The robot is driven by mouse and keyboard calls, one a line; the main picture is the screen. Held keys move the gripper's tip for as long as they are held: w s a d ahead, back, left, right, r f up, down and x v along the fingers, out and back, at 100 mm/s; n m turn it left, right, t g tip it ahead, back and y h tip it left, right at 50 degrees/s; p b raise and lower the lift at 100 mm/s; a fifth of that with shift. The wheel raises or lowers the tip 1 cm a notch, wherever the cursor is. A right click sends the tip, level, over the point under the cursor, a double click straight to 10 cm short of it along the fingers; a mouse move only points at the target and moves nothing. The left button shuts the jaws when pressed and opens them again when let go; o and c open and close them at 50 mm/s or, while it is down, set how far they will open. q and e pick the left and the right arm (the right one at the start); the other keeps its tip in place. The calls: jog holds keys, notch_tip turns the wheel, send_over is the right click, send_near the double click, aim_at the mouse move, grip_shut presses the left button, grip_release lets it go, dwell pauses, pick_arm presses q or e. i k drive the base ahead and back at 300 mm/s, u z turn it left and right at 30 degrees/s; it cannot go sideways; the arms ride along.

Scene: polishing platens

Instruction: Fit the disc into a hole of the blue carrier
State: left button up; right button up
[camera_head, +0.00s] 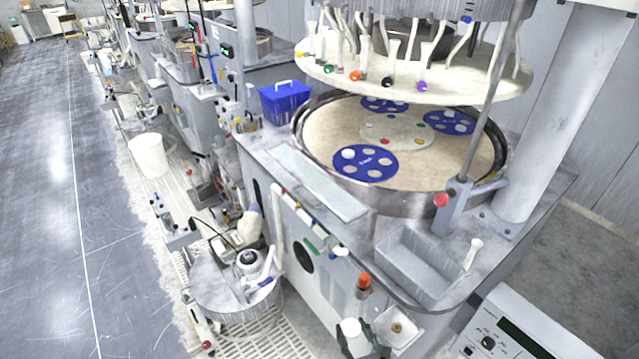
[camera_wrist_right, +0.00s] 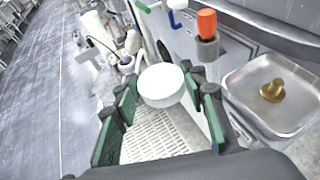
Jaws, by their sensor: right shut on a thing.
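My right gripper (camera_wrist_right: 162,88), with green-padded fingers, is shut on a thick white disc (camera_wrist_right: 161,83) in the right wrist view. The disc is held between the fingertips, over the floor grating beside the machine. In the head view the right gripper (camera_head: 358,338) shows only in small part at the bottom edge. The nearest blue carrier (camera_head: 366,161) lies flat on the beige platen (camera_head: 440,170), well above and beyond the gripper in the picture. It has several round holes; a bright white round piece sits at its upper left hole. My left gripper is not in view.
Two more blue carriers (camera_head: 449,122) lie farther back on the platen. A pale upper plate (camera_head: 400,80) with hanging hoses is raised above. An orange knob (camera_head: 364,282) and a metal tray (camera_wrist_right: 298,112) holding a brass piece stand close to the right gripper. A blue box (camera_head: 285,103) stands behind.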

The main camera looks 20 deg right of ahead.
aim_at(365, 162)
jog(key=u, duration=0.95)
jog(key=i, duration=1.5)
jog(key=z, duration=1.05)
